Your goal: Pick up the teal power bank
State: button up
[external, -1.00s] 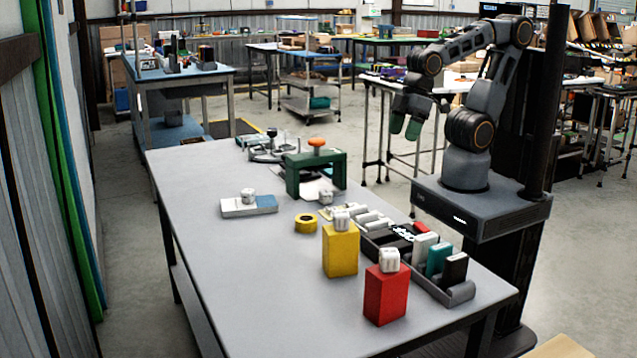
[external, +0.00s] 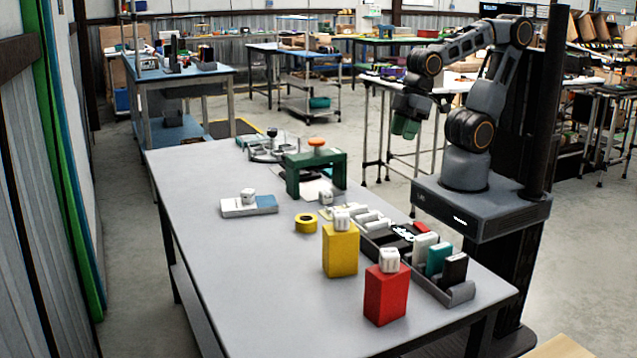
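The teal power bank (external: 438,259) stands upright in a grey holder (external: 463,294) near the right front of the grey table. A white block (external: 423,247) stands on one side of it and a black block (external: 455,270) on the other. Its lower part is hidden by the holder. My gripper (external: 405,129), with green fingers, hangs in the air beyond the table's far right edge, well away from the power bank. No held object shows, but the finger gap is too small to judge.
A red box (external: 386,294) and a yellow box (external: 341,251), each with a white cube on top, stand beside the holder. A dark tray (external: 382,247), yellow tape roll (external: 306,223) and green arch (external: 316,174) stand farther back. The table's left front is clear.

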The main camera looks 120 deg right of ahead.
jog(key=s+a+f+n+h+b, duration=0.1)
jog(key=a+f+n+b, duration=0.2)
jog(key=a+f+n, duration=0.2)
jog(key=s+a+f+n+h+b, duration=0.1)
jog(key=s+a+f+n+b, duration=0.1)
jog(key=a+f+n, duration=0.4)
jog(key=s+a+f+n+h+b, duration=0.1)
jog(key=s+a+f+n+b, duration=0.1)
jog(key=a+f+n+b, duration=0.3)
jog(key=shift+a+f+n+t, duration=0.2)
jog(key=shift+a+n, duration=0.25)
jog(key=shift+n, duration=0.1)
jog(key=shift+a+f+n+t, duration=0.15)
jog(key=shift+a+n+t, duration=0.05)
jog(key=shift+a+n, duration=0.3)
jog(key=a+f+n+t+b, duration=0.2)
jog(key=a+n+t, duration=0.25)
jog(key=n, duration=0.45)
jog(key=n+t+y, duration=0.3)
jog(key=n+t, duration=0.2)
jog(key=n, duration=0.4)
send_near(429, 263)
jog(key=b+x, duration=0.2)
jog(key=x, duration=0.5)
grip_shut()
